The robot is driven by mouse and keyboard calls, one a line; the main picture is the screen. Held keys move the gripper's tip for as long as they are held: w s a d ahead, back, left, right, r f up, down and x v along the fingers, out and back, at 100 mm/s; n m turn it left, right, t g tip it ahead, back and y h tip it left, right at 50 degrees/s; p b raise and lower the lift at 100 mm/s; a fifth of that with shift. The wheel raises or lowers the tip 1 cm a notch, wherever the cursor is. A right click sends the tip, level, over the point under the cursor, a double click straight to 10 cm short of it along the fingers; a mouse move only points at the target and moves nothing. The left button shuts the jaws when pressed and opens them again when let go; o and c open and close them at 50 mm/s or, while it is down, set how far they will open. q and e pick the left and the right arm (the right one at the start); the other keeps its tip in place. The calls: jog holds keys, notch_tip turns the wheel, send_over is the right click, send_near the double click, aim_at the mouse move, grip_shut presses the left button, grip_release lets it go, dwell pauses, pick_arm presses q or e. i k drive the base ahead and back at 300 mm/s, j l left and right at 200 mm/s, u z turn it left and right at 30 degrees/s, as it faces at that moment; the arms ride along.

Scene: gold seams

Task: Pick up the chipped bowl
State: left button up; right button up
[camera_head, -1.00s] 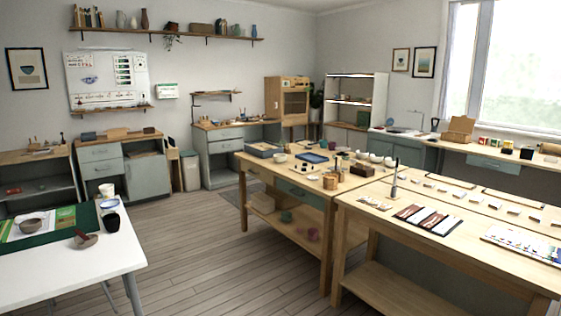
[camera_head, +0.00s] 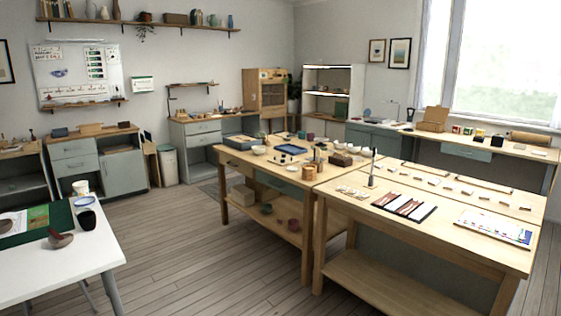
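I cannot tell from this distance which bowl is chipped. A small grey-brown bowl (camera_head: 6,225) lies at the left picture edge on the white table (camera_head: 85,262), partly cut off. A pale bowl (camera_head: 259,150) stands on the middle wooden table (camera_head: 236,160). A reddish bowl-like piece (camera_head: 293,225) and a green one (camera_head: 267,209) are on the shelf below. Neither of my grippers is in view.
The near wooden table (camera_head: 345,212) holds sample strips, small tiles and a paint chart (camera_head: 494,228). Open wood floor (camera_head: 170,255) lies between the white and wooden tables.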

aim_at(256, 150)
jog(key=i+u, duration=0.45)
jog(key=i, duration=2.4)
jog(key=i+j+z, duration=0.1)
jog(key=i, duration=1.1)
